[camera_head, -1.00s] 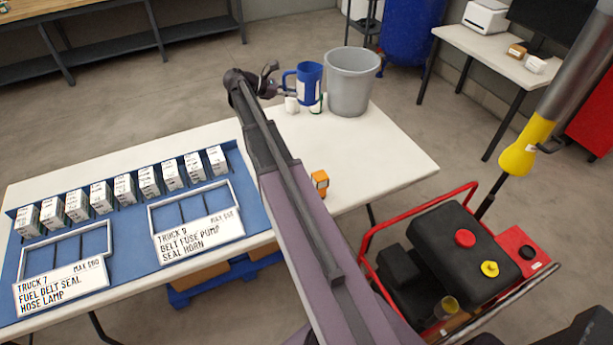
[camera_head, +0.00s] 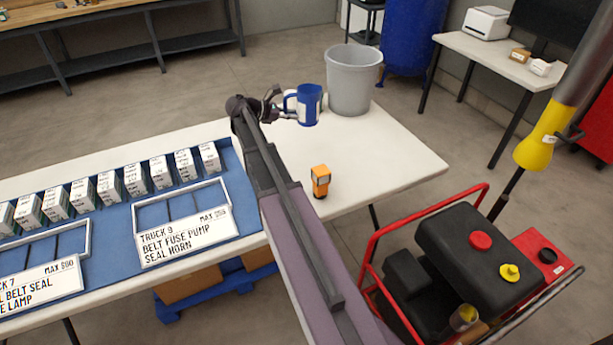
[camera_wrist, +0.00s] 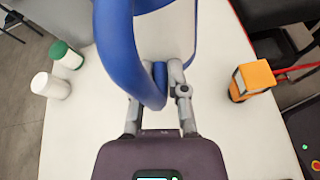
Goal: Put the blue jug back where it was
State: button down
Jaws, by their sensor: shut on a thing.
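The blue jug (camera_head: 309,104) is at the far part of the white table (camera_head: 388,160), just in front of the grey bucket. My gripper (camera_head: 276,104) is at the jug's left side, by its handle. In the wrist view my gripper (camera_wrist: 160,88) is shut on the handle of the blue jug (camera_wrist: 124,50), whose looped handle fills the upper middle. The jug looks upright. I cannot tell whether its base touches the table.
A grey bucket (camera_head: 352,80) stands behind the jug. An orange box-like item (camera_head: 320,181) is nearer. A white bottle (camera_wrist: 50,86) and a green-capped one (camera_wrist: 66,55) stand left in the wrist view. Small boxes (camera_head: 108,187) line the blue mat. The table's right part is clear.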

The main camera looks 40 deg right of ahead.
notch_tip(320, 180, down, 12)
jog(key=n+t+b, duration=0.1)
jog(key=b, duration=1)
jog(key=shift+t, duration=0.3)
jog(key=shift+s, duration=0.1)
jog(key=shift+f, duration=0.15)
notch_tip(320, 180, down, 6)
jog(key=b, duration=0.6)
jog(key=shift+f+b, duration=0.1)
jog(key=shift+b, duration=0.2)
jog(key=shift+f+b, duration=1.8)
jog(key=shift+f, duration=0.05)
jog(key=shift+f, duration=0.1)
jog(key=c, duration=0.7)
grip_release()
jog(key=shift+o, duration=0.2)
jog(key=shift+r, duration=0.25)
